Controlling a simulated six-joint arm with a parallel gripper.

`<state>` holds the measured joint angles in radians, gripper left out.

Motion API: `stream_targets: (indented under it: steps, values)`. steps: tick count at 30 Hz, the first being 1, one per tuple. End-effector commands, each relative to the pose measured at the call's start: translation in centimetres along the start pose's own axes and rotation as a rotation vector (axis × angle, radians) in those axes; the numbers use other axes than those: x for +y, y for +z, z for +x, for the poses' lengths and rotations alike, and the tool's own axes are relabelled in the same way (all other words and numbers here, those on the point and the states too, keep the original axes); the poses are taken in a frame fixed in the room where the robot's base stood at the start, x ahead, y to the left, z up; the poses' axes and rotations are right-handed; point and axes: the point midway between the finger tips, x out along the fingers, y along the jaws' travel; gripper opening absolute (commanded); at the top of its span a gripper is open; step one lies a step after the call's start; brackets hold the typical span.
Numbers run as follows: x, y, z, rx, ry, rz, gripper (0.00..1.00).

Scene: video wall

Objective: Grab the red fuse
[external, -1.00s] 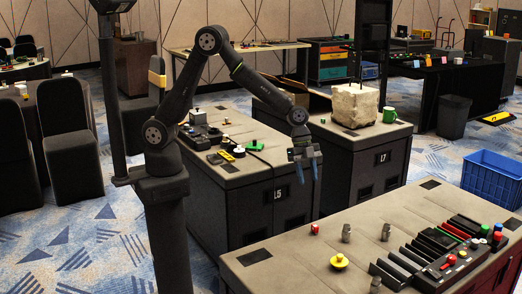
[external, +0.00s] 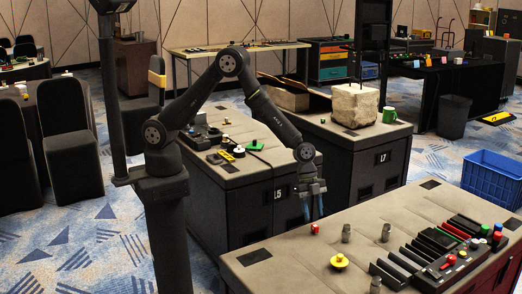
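A small red piece, which looks like the red fuse (external: 315,229), stands alone near the far left edge of the front table (external: 290,262). My gripper (external: 314,214) points down just above and behind the red fuse in the picture. Its two blue fingers are apart and nothing shows between them. The gap in height and depth between the fingertips and the fuse is hard to judge.
Two grey cylinders (external: 346,233) (external: 386,232) stand to the right of the fuse. Black modules (external: 420,255) with coloured buttons fill the right side. A blue crate (external: 490,178) is on the floor.

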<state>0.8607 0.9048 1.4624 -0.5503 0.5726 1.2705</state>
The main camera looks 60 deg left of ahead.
Motion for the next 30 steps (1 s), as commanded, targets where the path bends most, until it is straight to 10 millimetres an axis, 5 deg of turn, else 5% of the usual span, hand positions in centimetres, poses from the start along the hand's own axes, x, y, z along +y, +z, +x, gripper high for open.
stream_targets:
  steps: [7,17,24,30]
  values:
    - [0.0,0.4,3.6,-0.002,0.001,0.000,0.40]
    - [-0.1,0.3,4.3,-0.001,-0.001,0.000,0.40]
    - [-0.1,0.3,4.3,-0.001,-0.001,-0.001,0.00]
    - [-0.1,0.3,4.3,-0.001,-0.001,-0.001,0.00]
